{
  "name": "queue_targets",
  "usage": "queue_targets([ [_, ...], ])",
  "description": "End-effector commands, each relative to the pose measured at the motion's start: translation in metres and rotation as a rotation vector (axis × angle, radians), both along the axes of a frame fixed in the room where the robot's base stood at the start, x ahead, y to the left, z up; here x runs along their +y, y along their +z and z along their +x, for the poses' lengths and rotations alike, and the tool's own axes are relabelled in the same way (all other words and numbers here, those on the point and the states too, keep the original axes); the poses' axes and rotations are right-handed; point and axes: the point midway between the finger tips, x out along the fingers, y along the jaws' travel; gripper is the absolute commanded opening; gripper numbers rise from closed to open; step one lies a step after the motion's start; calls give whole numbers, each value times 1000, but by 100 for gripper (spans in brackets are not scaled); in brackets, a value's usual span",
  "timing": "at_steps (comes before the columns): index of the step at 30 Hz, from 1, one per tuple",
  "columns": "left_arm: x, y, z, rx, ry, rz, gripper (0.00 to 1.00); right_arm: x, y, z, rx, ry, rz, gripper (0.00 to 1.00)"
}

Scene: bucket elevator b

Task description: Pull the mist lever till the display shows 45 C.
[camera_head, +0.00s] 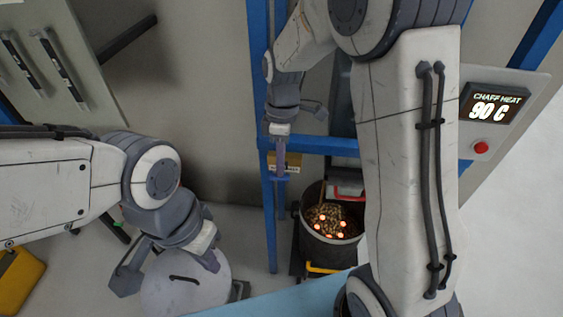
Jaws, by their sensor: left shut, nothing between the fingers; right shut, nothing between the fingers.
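The display (494,104) at the right reads "CHAFF HEAT 90 C". My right gripper (281,168) points down, shut and empty, in front of a tan label plate (291,157) on the blue frame. A small blue piece (273,178) shows at its fingertips and may be part of the mist lever. The label's words are partly hidden, and I cannot tell whether the fingers touch the lever. My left gripper (211,264) is shut and empty over a pale round lid. A dark bucket (340,251) holds brown chaff (324,216) with several glowing embers.
A red button (481,147) sits below the display. Blue frame posts (268,220) and a crossbar stand around the bucket. The pale lid (178,293) has a dark handle. A yellow object (18,282) is at lower left, and a grey panel (62,62) is at upper left.

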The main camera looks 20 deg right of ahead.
Motion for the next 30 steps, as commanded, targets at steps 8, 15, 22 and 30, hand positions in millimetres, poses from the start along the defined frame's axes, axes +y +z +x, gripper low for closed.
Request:
queue_targets([
  [8, 0, -8, 0, 0, 0, 0, 0, 1, -4, -3, -28, 1, -11, 0],
  [15, 0, -33, 0, 0, 0, 0, 0, 5, -18, -13, -143, 4, -58, 0],
  [22, 0, -55, 0, 0, 0, 0, 0, 10, -36, -24, -259, 1, -108, 0],
  [30, 0, -64, 0, 0, 0, 0, 0, 14, -58, -34, -255, 0, -109, 0],
])
